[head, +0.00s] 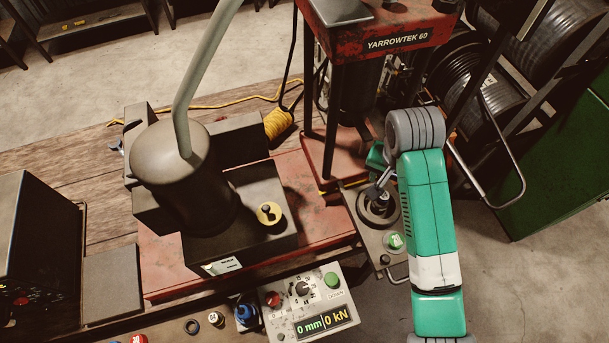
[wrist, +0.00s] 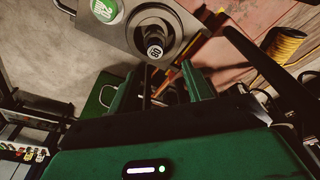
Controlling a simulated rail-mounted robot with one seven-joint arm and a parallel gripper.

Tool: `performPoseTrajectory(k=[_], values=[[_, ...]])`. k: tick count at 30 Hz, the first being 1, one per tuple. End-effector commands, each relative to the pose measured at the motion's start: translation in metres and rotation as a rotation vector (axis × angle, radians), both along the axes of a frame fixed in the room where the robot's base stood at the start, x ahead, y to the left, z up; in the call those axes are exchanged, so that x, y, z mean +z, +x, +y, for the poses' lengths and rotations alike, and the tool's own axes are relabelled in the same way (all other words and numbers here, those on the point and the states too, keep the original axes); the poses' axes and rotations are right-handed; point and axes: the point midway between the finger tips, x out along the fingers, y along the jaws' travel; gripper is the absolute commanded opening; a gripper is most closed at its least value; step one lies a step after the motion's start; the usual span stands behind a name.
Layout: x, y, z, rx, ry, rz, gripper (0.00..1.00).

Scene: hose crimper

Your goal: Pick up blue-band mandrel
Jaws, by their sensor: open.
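A blue object (head: 246,314) stands at the front bench edge beside the control box in the head view. I cannot tell whether it is the blue-band mandrel. A dark upright cylinder with a white marked top (wrist: 154,48) stands in a round dark seat on a grey plate (head: 359,222); no blue band shows on it. My gripper (wrist: 155,88) is open, its two green fingers apart and pointing toward this cylinder, with nothing seen between them. In the head view my gripper (head: 376,186) is over the plate, partly hidden by my arm.
A green-capped piece (head: 396,241) is on the same plate. The red press frame (head: 333,110) stands close behind my gripper. A control box (head: 306,304) reads 0 mm and 0 kN. A white-topped piece (head: 215,319) and a black ring (head: 192,326) are at the bench edge. Hose reels (head: 480,95) stand right.

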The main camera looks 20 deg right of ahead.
Motion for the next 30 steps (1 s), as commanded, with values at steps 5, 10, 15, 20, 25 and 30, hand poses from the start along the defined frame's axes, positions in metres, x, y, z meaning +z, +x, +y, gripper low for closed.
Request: performPoseTrajectory(k=[5, 10, 15, 20, 25, 30], values=[[-0.005, -0.003, -0.003, -0.01, 0.006, 0.014, 0.5], [-0.025, -0.001, -0.005, -0.008, 0.005, 0.013, 0.5], [-0.035, 0.0, -0.007, -0.007, 0.004, 0.013, 0.5], [-0.065, 0.002, -0.011, -0.007, 0.003, 0.013, 0.5], [-0.079, 0.004, -0.012, -0.006, 0.003, 0.01, 0.5], [-0.079, 0.004, -0.012, -0.006, 0.003, 0.009, 0.5]])
